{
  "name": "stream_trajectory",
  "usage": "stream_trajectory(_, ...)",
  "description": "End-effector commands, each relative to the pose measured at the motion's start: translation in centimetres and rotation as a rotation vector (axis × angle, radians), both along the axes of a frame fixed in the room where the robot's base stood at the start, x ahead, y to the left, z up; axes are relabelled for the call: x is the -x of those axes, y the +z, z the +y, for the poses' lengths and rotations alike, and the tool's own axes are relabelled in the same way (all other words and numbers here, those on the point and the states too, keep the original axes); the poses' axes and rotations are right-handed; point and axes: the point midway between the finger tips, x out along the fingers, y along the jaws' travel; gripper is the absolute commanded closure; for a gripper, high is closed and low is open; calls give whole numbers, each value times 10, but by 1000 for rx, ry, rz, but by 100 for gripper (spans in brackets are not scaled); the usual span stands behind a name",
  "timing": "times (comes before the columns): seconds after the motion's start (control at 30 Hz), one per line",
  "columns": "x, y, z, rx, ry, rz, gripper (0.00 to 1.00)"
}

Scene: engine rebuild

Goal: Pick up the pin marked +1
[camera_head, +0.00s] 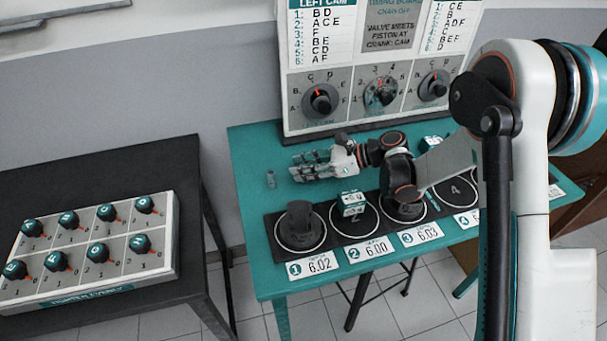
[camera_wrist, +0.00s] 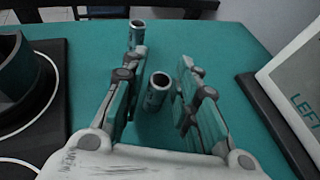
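Two small grey metal pins show in the wrist view, both hollow and upright on the teal table. The nearer pin (camera_wrist: 157,92) stands between the two fingers of my gripper (camera_wrist: 162,62), with a visible gap to the right finger. The farther pin (camera_wrist: 137,35) stands beyond the left fingertip. My gripper is open, low over the table and pointing left in the head view (camera_head: 298,168). One pin (camera_head: 270,179) shows there, just left of the fingertips; the other is hidden by my gripper. The marks on the pins are too small to read, so I cannot tell which is +1.
A black mat (camera_head: 335,252) with numbered circles lies along the table's front, holding a dark cylinder (camera_head: 300,226) and a teal-and-white cube (camera_head: 352,203). A board with dials (camera_head: 378,90) stands at the back. A knob panel (camera_head: 88,250) is on the dark table at left.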

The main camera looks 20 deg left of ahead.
Motion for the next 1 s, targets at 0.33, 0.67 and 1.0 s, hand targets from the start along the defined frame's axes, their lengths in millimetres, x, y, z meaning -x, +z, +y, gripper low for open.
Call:
stream_trajectory(0.33, 0, 0, 0, 0, 0, 0, 100)
stream_trajectory(0.67, 0, 11, 0, 0, 1, 0, 100)
stream_trajectory(1.0, 1, 79, 0, 0, 1, 0, 100)
